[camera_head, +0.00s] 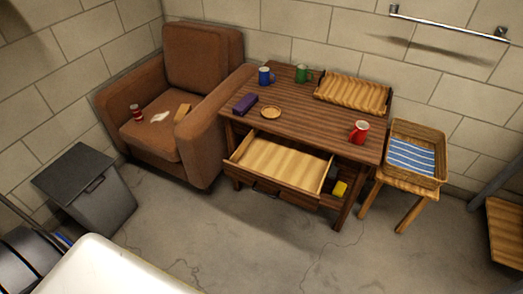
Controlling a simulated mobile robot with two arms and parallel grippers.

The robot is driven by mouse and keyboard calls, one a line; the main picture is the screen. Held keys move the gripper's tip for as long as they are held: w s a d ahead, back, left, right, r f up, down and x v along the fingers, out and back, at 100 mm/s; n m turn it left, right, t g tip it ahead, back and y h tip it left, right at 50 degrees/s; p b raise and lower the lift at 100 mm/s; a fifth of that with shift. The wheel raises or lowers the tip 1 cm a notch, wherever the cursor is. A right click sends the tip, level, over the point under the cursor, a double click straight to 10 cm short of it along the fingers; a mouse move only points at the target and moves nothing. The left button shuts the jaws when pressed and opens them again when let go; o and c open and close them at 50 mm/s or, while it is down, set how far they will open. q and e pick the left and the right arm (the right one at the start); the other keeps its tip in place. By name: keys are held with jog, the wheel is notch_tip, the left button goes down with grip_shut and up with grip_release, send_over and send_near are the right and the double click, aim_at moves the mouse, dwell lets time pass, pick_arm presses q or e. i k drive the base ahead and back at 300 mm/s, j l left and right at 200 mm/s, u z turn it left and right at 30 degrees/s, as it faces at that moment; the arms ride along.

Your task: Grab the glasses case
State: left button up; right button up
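A dark purple oblong case (245,103), which looks like the glasses case, lies on the left part of the wooden table (325,118), near the armchair's arm. It appears closed, and nothing covers it. A small round tan dish or coaster (271,112) lies just right of it. Neither of my grippers is in view, and nothing is touching the case.
The table's drawer (282,162) is pulled out and looks empty. Blue (264,76), green (301,74) and red (359,132) mugs and a wooden tray (353,92) stand on the table. A brown armchair (177,141) is left, a basket (417,156) right. Floor in front is clear.

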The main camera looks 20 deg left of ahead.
aim_at(243, 107)
jog(key=i+j, duration=0.1)
jog(key=j, duration=0.3)
jog(key=i+j+u, duration=0.1)
jog(key=j, duration=0.35)
jog(key=i+j, duration=0.15)
jog(key=j, duration=0.25)
jog(key=i+j+u, duration=0.1)
jog(key=j, duration=0.3)
jog(key=i+j, duration=0.15)
jog(key=j, duration=0.25)
